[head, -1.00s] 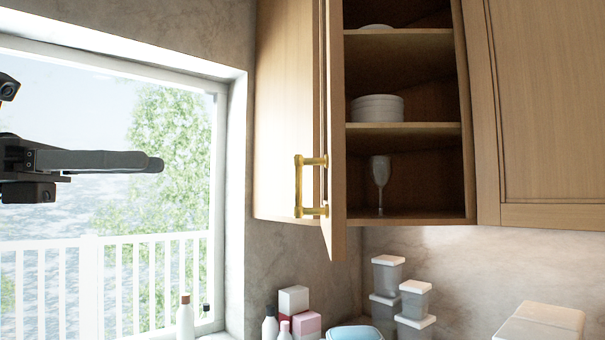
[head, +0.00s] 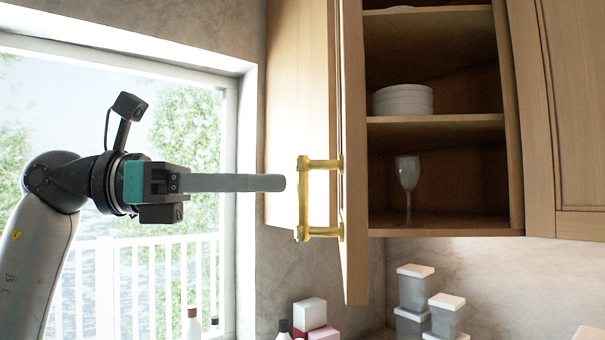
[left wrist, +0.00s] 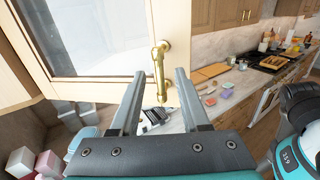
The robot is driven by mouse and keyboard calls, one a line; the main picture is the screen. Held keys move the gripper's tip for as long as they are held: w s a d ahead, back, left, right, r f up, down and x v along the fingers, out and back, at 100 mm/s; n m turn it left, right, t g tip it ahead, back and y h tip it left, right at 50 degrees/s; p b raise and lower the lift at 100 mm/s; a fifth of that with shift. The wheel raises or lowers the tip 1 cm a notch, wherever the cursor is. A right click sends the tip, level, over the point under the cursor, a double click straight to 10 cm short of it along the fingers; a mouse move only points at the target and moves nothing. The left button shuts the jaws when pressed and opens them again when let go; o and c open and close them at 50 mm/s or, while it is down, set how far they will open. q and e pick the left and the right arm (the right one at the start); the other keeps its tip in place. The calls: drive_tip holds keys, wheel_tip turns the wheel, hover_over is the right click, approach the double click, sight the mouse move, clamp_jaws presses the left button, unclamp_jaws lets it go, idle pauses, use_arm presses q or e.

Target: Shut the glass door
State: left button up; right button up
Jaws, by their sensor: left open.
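The glass door (head: 353,200) of the wall cabinet stands open. It shows nearly edge-on in the head view, with a gold bar handle (head: 304,200) on its left face. In the left wrist view, the door's glass pane (left wrist: 95,35) and pale frame fill the upper left, and the handle (left wrist: 159,75) hangs upright. My left gripper (head: 283,183) is open and empty, its fingers pointing at the handle from the left. In the left wrist view the handle appears between the two fingertips; I cannot tell whether they touch it. My right gripper is not in view.
The open cabinet holds stacked plates (head: 403,100) and a glass (head: 407,175). Lidded containers (head: 413,290) and boxes (head: 310,314) stand below. A closed cabinet door (head: 570,110) is at right, a window (head: 190,200) at left. The counter on the right (left wrist: 235,85) holds several items.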

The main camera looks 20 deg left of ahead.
sight(303, 227)
use_arm(q)
drive_tip(key=shift+p+x, duration=0.35)
drive_tip(key=shift+x, duration=2.05)
clamp_jaws()
